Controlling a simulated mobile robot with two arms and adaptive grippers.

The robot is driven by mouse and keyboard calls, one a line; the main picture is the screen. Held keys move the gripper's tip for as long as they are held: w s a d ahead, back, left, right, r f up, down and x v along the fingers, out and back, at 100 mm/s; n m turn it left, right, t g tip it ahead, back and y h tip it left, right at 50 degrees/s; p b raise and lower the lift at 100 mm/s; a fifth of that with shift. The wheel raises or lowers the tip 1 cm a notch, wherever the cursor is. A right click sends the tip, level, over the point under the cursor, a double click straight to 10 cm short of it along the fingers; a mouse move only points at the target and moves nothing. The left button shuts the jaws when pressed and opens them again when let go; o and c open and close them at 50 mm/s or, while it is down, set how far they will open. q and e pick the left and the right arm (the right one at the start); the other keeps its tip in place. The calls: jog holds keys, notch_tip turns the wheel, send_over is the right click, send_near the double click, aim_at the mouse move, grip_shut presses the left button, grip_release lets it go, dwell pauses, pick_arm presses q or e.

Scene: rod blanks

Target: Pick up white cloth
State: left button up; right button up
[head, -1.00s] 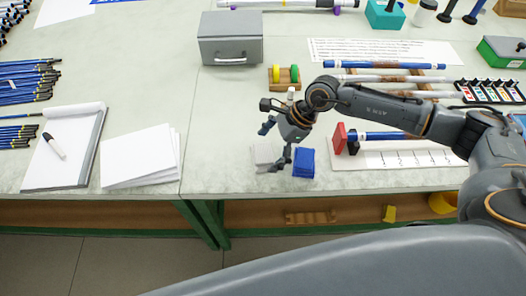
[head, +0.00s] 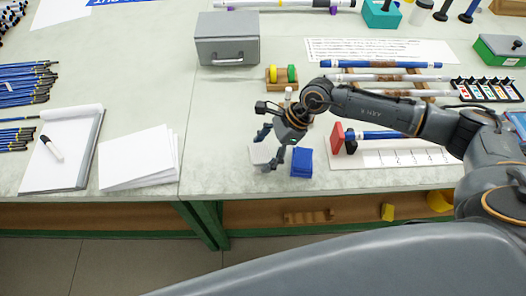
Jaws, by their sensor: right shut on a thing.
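The white cloth (head: 261,155) is a small pale folded square left of the blue cloth, near the table's front edge. My right gripper (head: 268,153) is at the cloth, shut on it, with one finger behind and one at its right side. The fingers cover part of the cloth. I cannot tell whether the cloth is clear of the table. My left gripper is not in view.
A folded blue cloth (head: 302,162) lies just right of the gripper. A grey metal box (head: 228,38) and a wooden holder with yellow and green rolls (head: 282,78) stand behind. White paper sheets (head: 138,157) lie to the left.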

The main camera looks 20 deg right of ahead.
aim_at(257, 153)
notch_tip(257, 153, up, 3)
jog(key=shift+w+r, duration=0.1)
jog(key=d+r+b, duration=0.2)
jog(key=d+r, duration=0.3)
jog(key=d, duration=0.2)
jog(key=s+d+r+b, duration=0.1)
jog(key=d+r+b, duration=0.1)
jog(key=d+r, duration=0.2)
jog(key=shift+s+d+r, duration=0.3)
jog(key=shift+d+r, duration=0.05)
jog(key=shift+d, duration=1.1)
